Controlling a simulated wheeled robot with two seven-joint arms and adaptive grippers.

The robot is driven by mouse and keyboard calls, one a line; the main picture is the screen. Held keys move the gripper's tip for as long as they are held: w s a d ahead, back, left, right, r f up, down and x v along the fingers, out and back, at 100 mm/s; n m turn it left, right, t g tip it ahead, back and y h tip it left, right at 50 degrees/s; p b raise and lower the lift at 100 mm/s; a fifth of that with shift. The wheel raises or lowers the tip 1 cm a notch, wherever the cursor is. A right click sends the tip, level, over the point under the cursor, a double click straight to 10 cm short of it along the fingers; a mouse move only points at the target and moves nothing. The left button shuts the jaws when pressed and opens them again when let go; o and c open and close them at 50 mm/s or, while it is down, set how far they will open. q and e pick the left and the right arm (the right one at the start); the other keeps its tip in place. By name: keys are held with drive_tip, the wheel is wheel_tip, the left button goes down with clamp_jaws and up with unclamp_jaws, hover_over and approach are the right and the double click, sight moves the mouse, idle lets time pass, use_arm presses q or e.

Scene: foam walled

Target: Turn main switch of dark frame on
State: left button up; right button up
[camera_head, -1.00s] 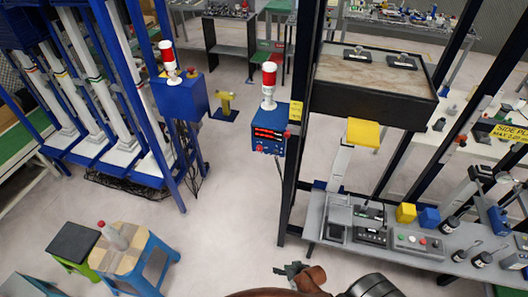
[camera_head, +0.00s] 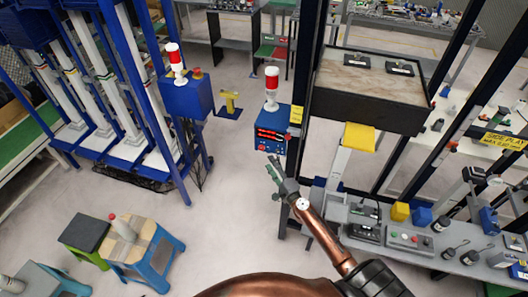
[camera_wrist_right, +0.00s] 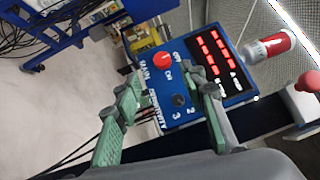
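The dark frame (camera_head: 313,50) stands right of centre in the head view, with a blue control box (camera_head: 270,142) on its left post. The box (camera_wrist_right: 229,86) fills the middle of the wrist view. Its red main switch (camera_wrist_right: 162,62) is a round knob by the words MAIN and ON; its exact setting is hard to read. My right gripper (camera_head: 273,170) is just below the box front in the head view. In the wrist view the right gripper (camera_wrist_right: 172,82) has its green fingers spread, empty, with the knob beyond the gap and apparently apart from them. My left gripper is out of view.
A dark sensitivity knob (camera_wrist_right: 178,101) sits below the main switch. A red-and-white beacon (camera_head: 271,87) stands on the box. A blue frame (camera_head: 140,60) with another blue box (camera_head: 187,97) is to the left. A grey bench (camera_head: 395,255) with devices is at right.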

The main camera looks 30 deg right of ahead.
sight(262, 149)
drive_tip(key=w, duration=0.7)
drive_tip(key=shift+w+d+r+b, duration=0.3)
drive_tip(key=shift+w+d, duration=0.1)
clamp_jaws()
